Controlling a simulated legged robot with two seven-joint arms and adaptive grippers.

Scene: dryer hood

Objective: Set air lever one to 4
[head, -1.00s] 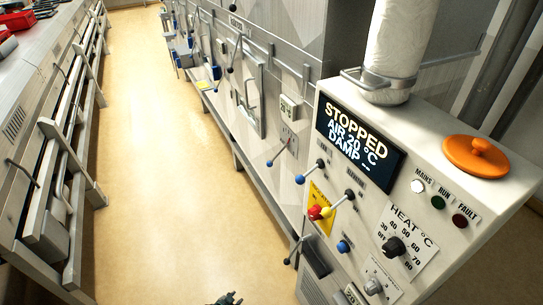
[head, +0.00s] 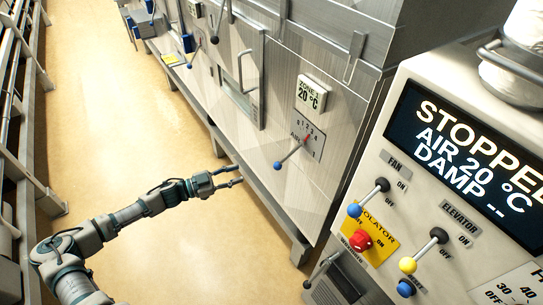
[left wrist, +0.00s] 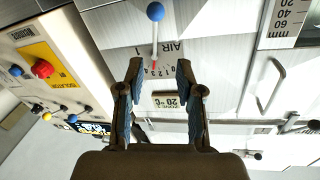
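Air lever one (head: 290,155) has a dark pivot, a thin metal shaft and a blue ball end. It sits on a scale plate (head: 312,133) marked with numbers, below the zone 1 display. In the head view its shaft slants down and left from the pivot. Its red pointer is near the upper numbers; the exact reading is too small to tell. My left gripper (head: 238,177) is open and empty, left of the blue ball and apart from it. In the left wrist view the lever (left wrist: 155,35) shows beyond the gap between the open fingers (left wrist: 160,68). My right gripper is not in view.
The control box (head: 420,110) with fan, isolator and elevator levers stands at the right; its display reads STOPPED, AIR 20 °C. A door handle (head: 241,70) projects from the panel beyond the lever. The floor (head: 120,120) left of the machine is clear.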

